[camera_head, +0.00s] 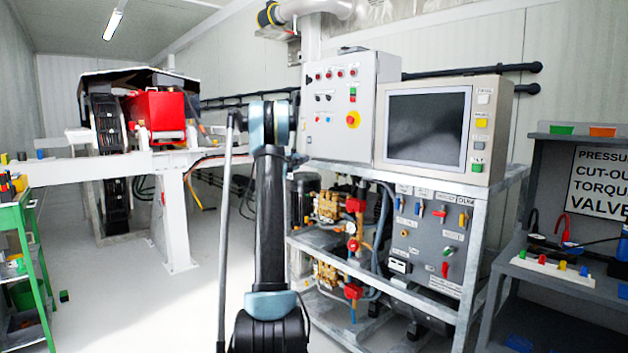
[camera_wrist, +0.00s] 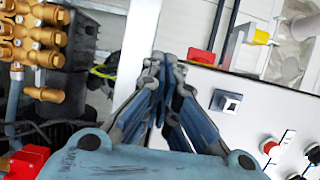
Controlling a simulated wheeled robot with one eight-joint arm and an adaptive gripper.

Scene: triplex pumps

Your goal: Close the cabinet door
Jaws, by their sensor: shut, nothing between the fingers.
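The grey control cabinet (camera_head: 388,95) stands on the pump frame, left of the monitor. Its door (camera_head: 335,125) carries rows of buttons, lamps and a yellow-and-red stop button. I cannot tell whether the door is fully shut or slightly ajar. Contact cannot be told. The head view does not show my gripper clearly.
The monitor (camera_head: 427,124) stands right of the cabinet. Brass pump parts (camera_wrist: 35,35) lie left in the wrist view. A green cart (camera_head: 30,260) is at far left, a grey workbench (camera_head: 555,273) at right.

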